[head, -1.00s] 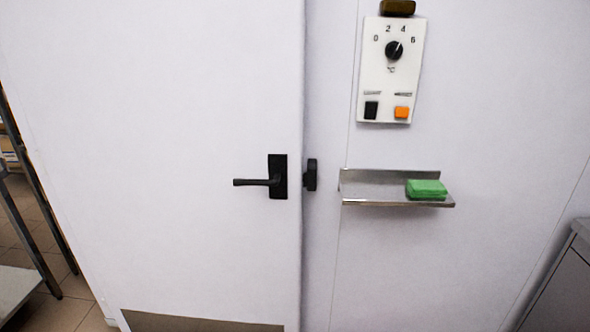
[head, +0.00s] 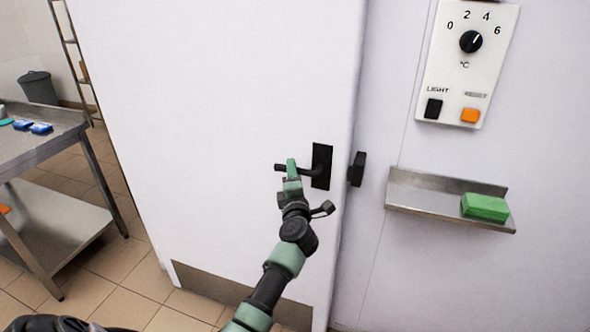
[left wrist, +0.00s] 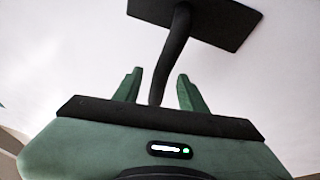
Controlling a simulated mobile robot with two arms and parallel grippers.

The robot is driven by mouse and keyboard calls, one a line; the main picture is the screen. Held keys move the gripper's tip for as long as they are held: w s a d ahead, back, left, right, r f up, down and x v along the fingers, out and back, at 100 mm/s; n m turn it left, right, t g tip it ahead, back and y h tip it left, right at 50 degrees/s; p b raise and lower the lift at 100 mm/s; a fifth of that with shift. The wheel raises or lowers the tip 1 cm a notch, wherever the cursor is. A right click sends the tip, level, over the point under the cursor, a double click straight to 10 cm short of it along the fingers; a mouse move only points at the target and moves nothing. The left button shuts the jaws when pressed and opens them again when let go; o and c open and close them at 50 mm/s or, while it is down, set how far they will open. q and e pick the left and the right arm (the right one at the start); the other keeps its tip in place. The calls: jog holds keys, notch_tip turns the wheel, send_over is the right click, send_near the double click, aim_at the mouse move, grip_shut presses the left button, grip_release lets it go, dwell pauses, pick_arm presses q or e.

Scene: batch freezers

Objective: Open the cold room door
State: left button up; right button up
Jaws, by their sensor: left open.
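The cold room door (head: 220,90) is a large white panel with a metal kick strip at its foot; it looks closed against the wall. Its black lever handle (head: 283,168) sticks out leftward from a dark plate (head: 321,166) near the door's right edge. My left gripper (head: 291,165) is at the lever in the head view. In the left wrist view, the two green fingers of my left gripper (left wrist: 158,75) are apart, with the black lever (left wrist: 172,60) running between them. A gap shows on both sides of the lever. My right gripper is not in view.
A black catch (head: 357,168) sits on the frame beside the door. To its right are a control panel (head: 466,60) and a metal shelf (head: 430,195) holding a green sponge (head: 485,207). A steel table (head: 50,140) stands at the left. Tiled floor (head: 120,285) lies between table and door.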

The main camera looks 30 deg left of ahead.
pick_arm(q)
jog(key=shift+x, duration=1)
jog(key=shift+d, duration=0.1)
grip_shut()
dwell(0.6)
